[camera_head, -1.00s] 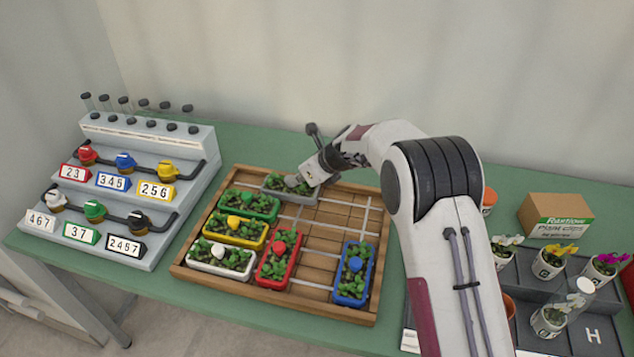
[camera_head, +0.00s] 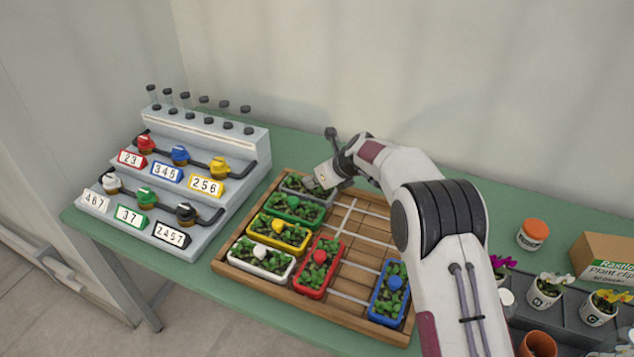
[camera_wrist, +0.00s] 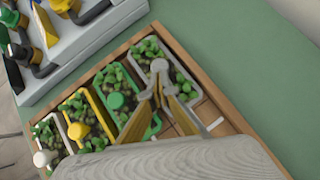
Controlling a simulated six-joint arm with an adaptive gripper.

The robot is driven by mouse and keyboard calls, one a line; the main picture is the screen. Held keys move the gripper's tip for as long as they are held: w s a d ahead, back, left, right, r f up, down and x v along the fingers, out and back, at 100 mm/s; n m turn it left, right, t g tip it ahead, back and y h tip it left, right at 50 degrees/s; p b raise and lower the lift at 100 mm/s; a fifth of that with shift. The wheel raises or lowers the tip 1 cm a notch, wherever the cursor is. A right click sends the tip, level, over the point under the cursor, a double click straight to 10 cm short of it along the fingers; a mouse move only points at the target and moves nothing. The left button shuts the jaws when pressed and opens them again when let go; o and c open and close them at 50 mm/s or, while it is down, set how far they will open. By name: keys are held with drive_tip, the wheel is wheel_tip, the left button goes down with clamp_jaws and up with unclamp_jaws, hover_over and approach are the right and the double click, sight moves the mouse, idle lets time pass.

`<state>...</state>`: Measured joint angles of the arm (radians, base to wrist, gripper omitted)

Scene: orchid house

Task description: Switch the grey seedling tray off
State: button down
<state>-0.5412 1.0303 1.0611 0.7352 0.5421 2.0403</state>
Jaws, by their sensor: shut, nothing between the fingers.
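The grey seedling tray (camera_head: 318,196) holds green seedlings and sits at the back left of the wooden frame (camera_head: 262,287), behind the green tray (camera_head: 287,215). In the wrist view the grey tray (camera_wrist: 181,75) has a round grey knob (camera_wrist: 159,65) near its middle. My gripper (camera_head: 318,188) is over the grey tray. Its fingers (camera_wrist: 161,84) are shut and empty, with the tips close by the knob; I cannot tell whether they touch it. The fingers hide part of the tray.
Yellow (camera_head: 276,238), white (camera_head: 248,263), red (camera_head: 308,279) and blue (camera_head: 376,308) trays share the frame. A stepped panel (camera_head: 236,149) with coloured valves and number plates stands left. Pots and a cardboard box (camera_head: 600,252) are at right. The frame's middle slots are bare.

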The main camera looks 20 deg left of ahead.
drive_tip(key=shift+d+r, duration=0.1)
drive_tip(key=shift+d, duration=0.1)
drive_tip(key=shift+s+d+r, duration=0.15)
drive_tip(key=shift+s+d, duration=0.3)
drive_tip(key=shift+d, duration=0.4)
drive_tip(key=shift+s+d+r, duration=0.1)
drive_tip(key=shift+s+d, duration=0.35)
drive_tip(key=shift+d, duration=0.35)
drive_tip(key=v, duration=1)
drive_tip(key=shift+a, duration=0.1)
drive_tip(key=shift+n, duration=0.3)
